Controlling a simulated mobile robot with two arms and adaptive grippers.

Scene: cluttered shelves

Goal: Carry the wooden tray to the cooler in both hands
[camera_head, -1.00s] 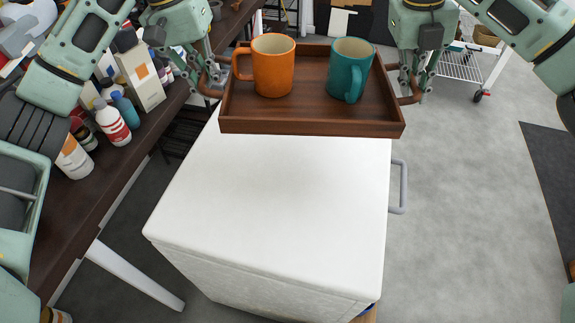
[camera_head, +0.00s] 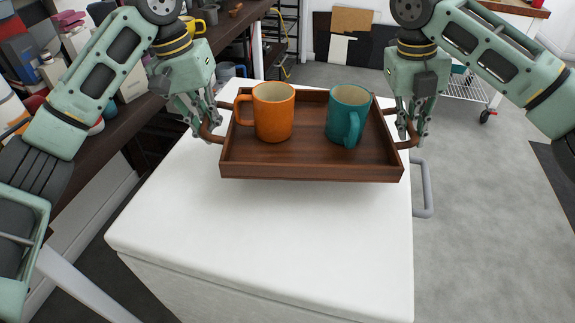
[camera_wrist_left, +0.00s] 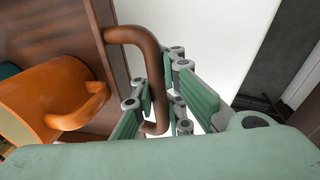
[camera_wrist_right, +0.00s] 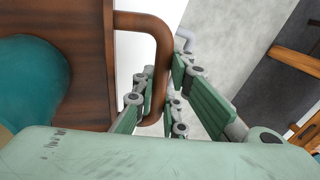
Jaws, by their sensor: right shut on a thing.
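The brown wooden tray (camera_head: 310,172) is about level over the white cooler lid (camera_head: 270,225), close above it or touching it; I cannot tell which. An orange mug (camera_head: 273,115) and a teal mug (camera_head: 346,118) stand upright in it. My left gripper (camera_head: 207,128) is shut on the tray's left handle, which also shows between its fingers in the left wrist view (camera_wrist_left: 140,38). My right gripper (camera_head: 409,130) is shut on the right handle, seen between its fingers in the right wrist view (camera_wrist_right: 140,22). The tray hides part of the lid.
A dark shelf unit (camera_head: 110,145) with boxes, bottles and a yellow mug (camera_head: 193,25) runs along the left. A grey handle (camera_head: 426,190) sticks out from the cooler's right side. A wire cart (camera_head: 465,88) stands at the back right.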

